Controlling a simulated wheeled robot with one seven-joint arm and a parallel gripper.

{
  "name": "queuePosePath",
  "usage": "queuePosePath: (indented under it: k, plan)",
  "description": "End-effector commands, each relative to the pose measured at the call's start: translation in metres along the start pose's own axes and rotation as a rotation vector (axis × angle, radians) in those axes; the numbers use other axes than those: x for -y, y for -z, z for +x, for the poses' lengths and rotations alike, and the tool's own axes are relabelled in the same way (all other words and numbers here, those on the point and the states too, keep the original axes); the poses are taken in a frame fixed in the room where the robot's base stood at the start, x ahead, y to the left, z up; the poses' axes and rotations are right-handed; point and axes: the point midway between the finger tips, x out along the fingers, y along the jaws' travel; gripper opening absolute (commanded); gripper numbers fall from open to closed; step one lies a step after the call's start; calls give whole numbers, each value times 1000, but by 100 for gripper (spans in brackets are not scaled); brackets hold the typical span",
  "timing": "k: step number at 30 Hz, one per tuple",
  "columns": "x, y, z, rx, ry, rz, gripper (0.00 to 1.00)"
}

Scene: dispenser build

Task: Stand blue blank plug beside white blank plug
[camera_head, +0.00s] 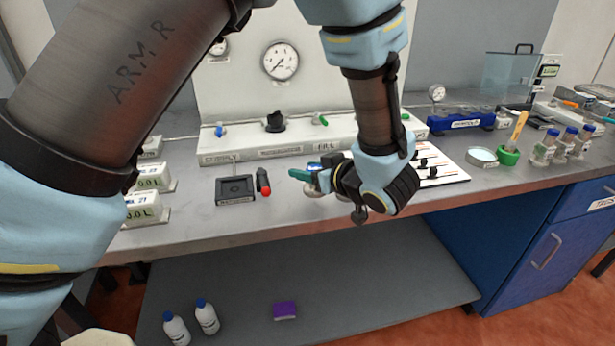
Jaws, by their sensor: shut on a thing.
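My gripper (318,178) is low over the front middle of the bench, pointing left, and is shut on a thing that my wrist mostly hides. A small blue and white piece (314,166) shows at the jaws; it may be the blue blank plug, but it is too small to tell. A teal-green piece (300,175) sticks out to the left there. I cannot make out the white blank plug. A small round metal thing (312,190) shows just below the jaws, partly hidden.
A black square tray (235,198) and a red-tipped black tool (264,182) lie left of my gripper. A long white panel (280,152) with knobs stands behind. A white board with black knobs (440,170) lies right. Blue-capped bottles (563,144) stand further right.

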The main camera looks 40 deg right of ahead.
Motion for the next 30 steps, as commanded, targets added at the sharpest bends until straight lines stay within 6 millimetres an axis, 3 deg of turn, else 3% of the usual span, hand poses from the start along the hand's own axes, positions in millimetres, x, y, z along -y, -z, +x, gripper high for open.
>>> queuePosePath:
  k: [5,17,18,26,30]
  plan:
    - [0,-19,8,-1,0,3,0]
    - [0,-24,10,-1,0,0,0]
    - [0,-24,10,-1,0,0,51]
    - [0,-24,10,-1,0,0,80]
    - [0,-24,10,-1,0,0,80]
